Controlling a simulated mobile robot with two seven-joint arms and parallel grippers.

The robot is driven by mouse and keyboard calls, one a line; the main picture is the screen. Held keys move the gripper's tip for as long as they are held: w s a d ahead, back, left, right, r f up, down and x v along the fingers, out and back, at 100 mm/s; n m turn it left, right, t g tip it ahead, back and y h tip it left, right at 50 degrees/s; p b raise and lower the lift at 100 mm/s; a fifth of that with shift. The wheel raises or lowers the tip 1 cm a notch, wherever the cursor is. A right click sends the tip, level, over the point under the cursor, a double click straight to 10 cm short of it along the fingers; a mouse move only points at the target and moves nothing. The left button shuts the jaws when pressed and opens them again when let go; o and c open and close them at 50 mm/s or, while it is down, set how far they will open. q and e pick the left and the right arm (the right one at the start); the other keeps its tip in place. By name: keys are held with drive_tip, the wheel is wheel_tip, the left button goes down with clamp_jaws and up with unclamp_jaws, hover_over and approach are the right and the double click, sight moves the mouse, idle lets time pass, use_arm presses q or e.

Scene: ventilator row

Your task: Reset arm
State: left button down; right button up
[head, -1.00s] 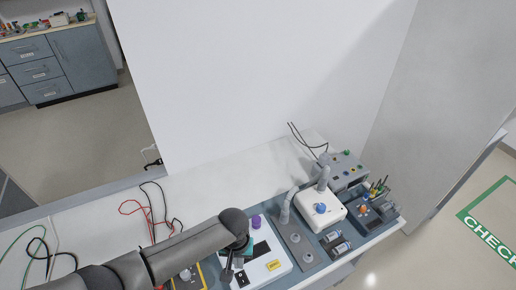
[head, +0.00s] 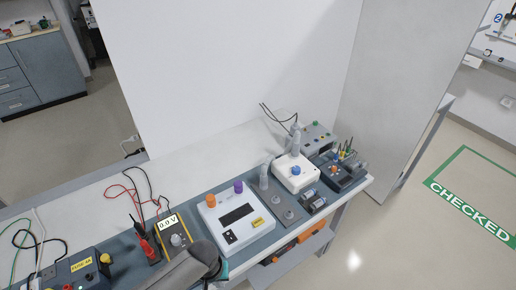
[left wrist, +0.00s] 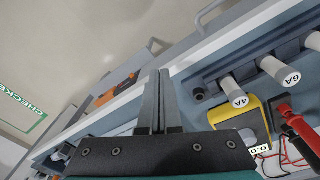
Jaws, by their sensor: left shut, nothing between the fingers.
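My left gripper shows clearly in the left wrist view (left wrist: 160,78), its two dark fingers together with nothing between them. In the head view my left arm comes in at the bottom edge, and a teal part of the gripper (head: 222,270) shows in front of the bench edge, below the white instrument (head: 236,215); the fingertips are hard to make out there. My right gripper is in neither view.
The bench (head: 95,200) holds a yellow meter (head: 176,238) reading 0.0 V, a white box with a blue knob (head: 296,172) and loose cables. Grey fuse holders marked 4A (left wrist: 238,98) and 6A lie near the gripper. A wall stands behind; clear floor (head: 390,235) lies right.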

use_arm(q)
drive_tip(key=s+a+f+m+b, duration=0.1)
drive_tip(key=s+a+f+b, duration=0.35)
drive_tip(key=f, duration=0.65)
drive_tip(key=s+a+f+b, duration=0.1)
drive_tip(key=s+f+b, duration=0.4)
drive_tip(key=s+f, duration=0.45)
drive_tip(key=s+a+f+m+b, duration=0.1)
drive_tip(key=s+f+b, duration=0.2)
drive_tip(key=s+f, duration=0.2)
drive_tip(key=s+a+f+m+b, duration=0.1)
drive_tip(key=s+f+b, duration=0.2)
drive_tip(key=s+f, duration=0.3)
drive_tip(key=s, duration=0.4)
drive_tip(key=shift+s+a+y, duration=0.25)
drive_tip(key=shift+y, duration=0.05)
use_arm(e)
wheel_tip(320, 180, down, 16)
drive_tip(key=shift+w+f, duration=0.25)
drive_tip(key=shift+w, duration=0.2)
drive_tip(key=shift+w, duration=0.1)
use_arm(q)
drive_tip(key=c, duration=1.6)
unclamp_jaws()
drive_tip(key=shift+w, duration=0.1)
